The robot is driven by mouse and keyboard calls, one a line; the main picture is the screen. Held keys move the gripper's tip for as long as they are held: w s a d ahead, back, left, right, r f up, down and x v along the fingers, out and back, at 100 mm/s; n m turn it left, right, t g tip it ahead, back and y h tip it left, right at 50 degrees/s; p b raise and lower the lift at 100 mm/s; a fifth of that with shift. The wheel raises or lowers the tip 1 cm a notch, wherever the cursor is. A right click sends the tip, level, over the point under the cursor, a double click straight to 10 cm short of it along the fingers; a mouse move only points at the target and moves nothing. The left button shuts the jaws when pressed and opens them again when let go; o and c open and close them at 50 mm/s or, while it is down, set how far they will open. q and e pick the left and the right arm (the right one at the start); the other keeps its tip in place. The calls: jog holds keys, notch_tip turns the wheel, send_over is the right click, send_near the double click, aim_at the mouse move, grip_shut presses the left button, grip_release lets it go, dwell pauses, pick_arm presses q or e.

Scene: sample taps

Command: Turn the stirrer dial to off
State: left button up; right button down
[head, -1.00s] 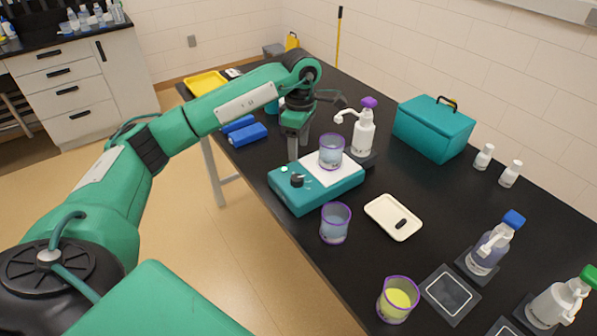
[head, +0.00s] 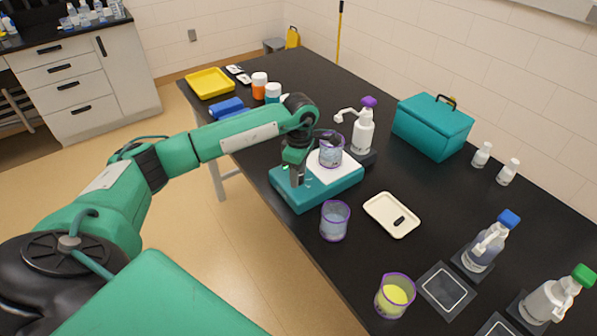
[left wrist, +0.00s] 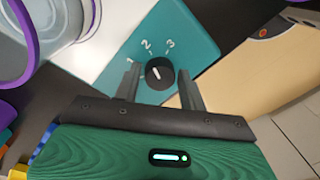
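The teal stirrer (head: 325,190) stands at the table's near edge in the head view, with a white top plate bearing a purple-rimmed beaker (head: 331,152). In the left wrist view, the round black dial (left wrist: 160,74) with a short white mark sits on the teal face (left wrist: 190,40). Numbers 1, 2 and 3 are printed around it; the off label is not visible. My left gripper (head: 296,180) is over the dial and hides it in the head view. Its fingers are open, one on each side of the dial, with gaps visible. My right gripper is not in view.
A second purple-rimmed beaker (head: 335,221) stands just in front of the stirrer. A white pump bottle (head: 363,132) stands close behind it. A cream tray (head: 391,215) lies to the right. Blue blocks (head: 227,107) and a yellow tray (head: 209,83) lie at the far left.

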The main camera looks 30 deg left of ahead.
pick_arm(q)
jog(key=c, duration=0.6)
